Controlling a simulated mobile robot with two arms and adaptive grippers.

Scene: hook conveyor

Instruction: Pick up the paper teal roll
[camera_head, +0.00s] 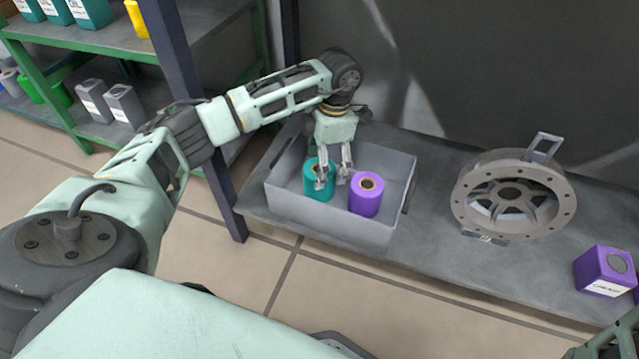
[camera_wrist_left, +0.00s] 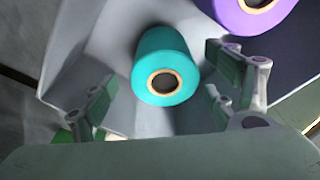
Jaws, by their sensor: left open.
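The teal paper roll (camera_head: 313,176) stands in a grey bin, on the left side. It also shows in the left wrist view (camera_wrist_left: 164,68), its round end with a brown core hole facing the camera. My left gripper (camera_head: 333,181) is above the bin, fingers pointing down, open, partly in front of the teal roll. In the left wrist view the two fingers (camera_wrist_left: 168,100) are apart, one on each side of the roll's near end, with gaps to it. My right gripper cannot be made out.
A purple roll (camera_head: 366,196) stands close to the right of the teal roll in the grey bin (camera_head: 325,222). The bin's walls surround both. A grey hook wheel (camera_head: 512,194) and a purple canister (camera_head: 604,270) are on the shelf to the right. A dark post (camera_head: 203,110) stands left of the bin.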

